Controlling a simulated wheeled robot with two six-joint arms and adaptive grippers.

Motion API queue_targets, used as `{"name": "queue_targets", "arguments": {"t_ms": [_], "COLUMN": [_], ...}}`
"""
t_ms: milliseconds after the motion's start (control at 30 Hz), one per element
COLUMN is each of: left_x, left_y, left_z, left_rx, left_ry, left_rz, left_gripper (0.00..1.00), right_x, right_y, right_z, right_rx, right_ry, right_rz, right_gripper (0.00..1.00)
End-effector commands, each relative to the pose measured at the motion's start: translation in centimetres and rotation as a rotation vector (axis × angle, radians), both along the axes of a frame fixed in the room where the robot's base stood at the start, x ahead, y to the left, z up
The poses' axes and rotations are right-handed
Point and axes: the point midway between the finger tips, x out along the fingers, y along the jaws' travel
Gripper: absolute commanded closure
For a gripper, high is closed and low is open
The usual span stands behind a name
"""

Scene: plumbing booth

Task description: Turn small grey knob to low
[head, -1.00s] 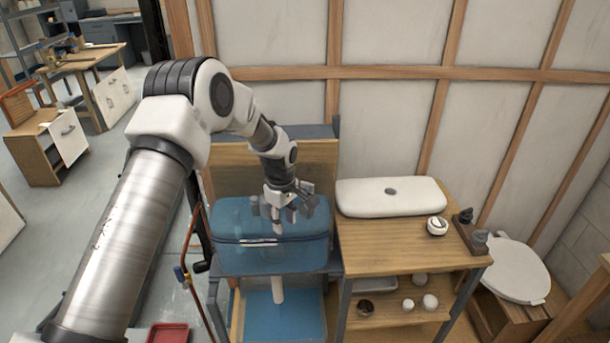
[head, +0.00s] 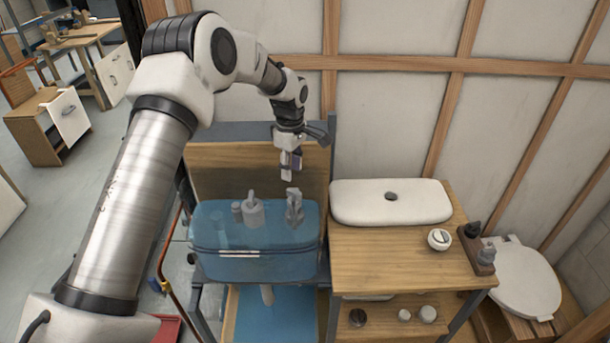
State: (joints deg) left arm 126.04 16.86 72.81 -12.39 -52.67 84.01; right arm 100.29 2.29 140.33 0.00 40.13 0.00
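My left gripper (head: 288,165) hangs fingers down in front of the wooden back panel, above the blue translucent tank (head: 225,262). Its fingers are seen nearly edge-on, so I cannot tell whether they are open or shut. Two grey fittings stand on the tank top: a round one with an upright stem (head: 253,210) and a tap-like one (head: 294,207) below the gripper, apart from it. A dark block at the counter's right carries a dark knob (head: 473,229) and a small grey knob-like piece (head: 486,254). Which is the task's knob, and its setting, I cannot tell. My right gripper is out of view.
A white cistern lid (head: 390,202) and a round white dial-like piece (head: 439,239) rest on the wooden counter (head: 385,262). A toilet with a white lid (head: 525,280) stands at right. A copper pipe (head: 170,285) runs at the tank's left. The counter's front is clear.

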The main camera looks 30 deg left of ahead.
Motion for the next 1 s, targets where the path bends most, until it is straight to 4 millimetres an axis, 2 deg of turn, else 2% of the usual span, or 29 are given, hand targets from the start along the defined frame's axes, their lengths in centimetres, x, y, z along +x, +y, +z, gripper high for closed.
{"name": "queue_targets", "arguments": {"t_ms": [167,400,500,767,800,900,1000], "left_x": [-0.1,-0.2,-0.1,-0.1,-0.1,-0.1,-0.1], "left_y": [0.0,0.0,0.0,0.0,0.0,0.0,0.0], "left_z": [-1.5,-6.0,-7.3,-7.8,-7.8,-7.8,-7.8], "left_rx": [0.0,0.0,0.001,0.0,0.0,0.0,0.0], "left_ry": [0.004,0.003,0.001,-0.001,-0.001,-0.001,0.001], "left_rz": [0.0,0.0,-0.001,-0.001,-0.001,-0.001,-0.001], "left_gripper": [0.61,0.61,0.61,0.61,0.69,1.0,1.0], "right_x": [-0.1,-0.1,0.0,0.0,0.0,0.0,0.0], "right_y": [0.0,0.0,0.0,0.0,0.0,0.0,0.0], "right_z": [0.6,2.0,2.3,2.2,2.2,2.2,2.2], "right_rx": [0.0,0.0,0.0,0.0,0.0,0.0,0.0], "right_ry": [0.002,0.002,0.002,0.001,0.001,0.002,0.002], "right_rz": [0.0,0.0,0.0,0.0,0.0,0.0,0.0], "right_gripper": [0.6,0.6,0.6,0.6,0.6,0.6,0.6]}}
